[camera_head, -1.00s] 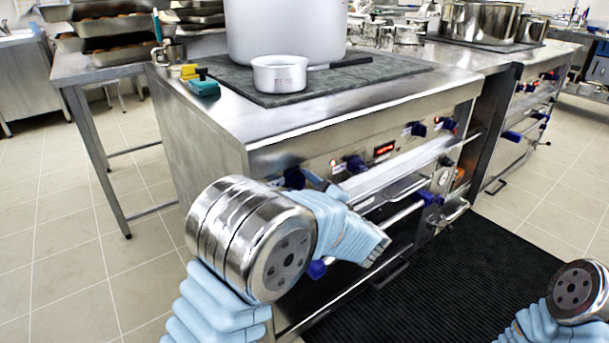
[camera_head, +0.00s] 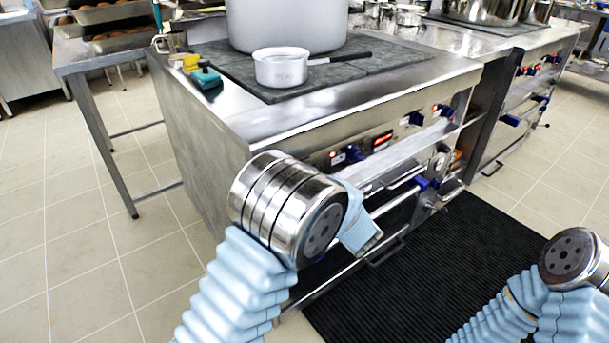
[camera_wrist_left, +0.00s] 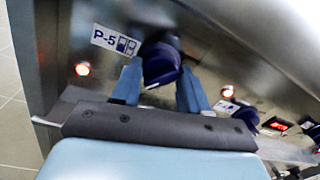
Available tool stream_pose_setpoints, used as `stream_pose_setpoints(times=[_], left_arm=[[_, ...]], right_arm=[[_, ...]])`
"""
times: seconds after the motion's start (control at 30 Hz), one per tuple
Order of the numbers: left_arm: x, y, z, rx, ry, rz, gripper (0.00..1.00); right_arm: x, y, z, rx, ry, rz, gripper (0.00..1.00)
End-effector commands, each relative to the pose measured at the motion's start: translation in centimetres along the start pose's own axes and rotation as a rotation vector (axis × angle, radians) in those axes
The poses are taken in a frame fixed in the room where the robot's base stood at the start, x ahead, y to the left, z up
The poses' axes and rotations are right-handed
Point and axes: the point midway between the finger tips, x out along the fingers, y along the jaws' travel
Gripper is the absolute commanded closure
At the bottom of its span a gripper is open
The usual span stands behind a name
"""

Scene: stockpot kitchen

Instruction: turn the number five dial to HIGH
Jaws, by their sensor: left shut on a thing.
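The number five dial (camera_wrist_left: 160,62) is a dark blue knob on the steel front panel, under a white P-5 label (camera_wrist_left: 115,40) in the left wrist view. My left gripper (camera_wrist_left: 158,80) is shut on it, with one light-blue finger on each side of the knob. In the head view my left arm hides this dial and the gripper fingers. The HIGH mark cannot be made out. My right arm shows at the lower right of the head view, but its gripper is outside the picture.
Another blue dial (camera_head: 353,153) and a red display (camera_head: 381,140) lie farther right on the panel. A steel rail (camera_head: 400,155) runs in front. A small saucepan (camera_head: 281,70) and a large stockpot (camera_head: 288,22) stand on the stove top. A lit red lamp (camera_wrist_left: 82,69) is left of the dial.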

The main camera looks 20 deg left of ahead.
Motion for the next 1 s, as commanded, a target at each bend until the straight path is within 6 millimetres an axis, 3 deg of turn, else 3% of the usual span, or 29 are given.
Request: stream_pose_setpoints(times=[0.4, 0.43, 0.57, 0.87, 1.0], left_arm=[[-0.2, 0.2, -0.5, 0.016, 0.009, 0.002, 0.86], [-0.2, 0.2, -0.5, 0.016, 0.009, 0.002, 0.54], [-0.1, 0.2, -0.4, 0.014, 0.008, 0.002, 0.34], [-0.1, 0.1, -0.2, 0.01, 0.004, 0.001, 0.32], [-1.4, 0.0, -0.2, 0.009, 0.003, -0.002, 0.32]], right_arm=[[0.0, 0.0, 0.0, 0.0, 0.0, 0.0, 0.54], [0.0, 0.0, 0.0, 0.0, 0.0, 0.0, 0.54], [0.0, 0.0, 0.0, 0.0, 0.0, 0.0, 0.54], [0.0, 0.0, 0.0, 0.0, 0.0, 0.0, 0.54], [0.2, 0.1, 0.0, 0.0, 0.0, 0.0, 0.54]])
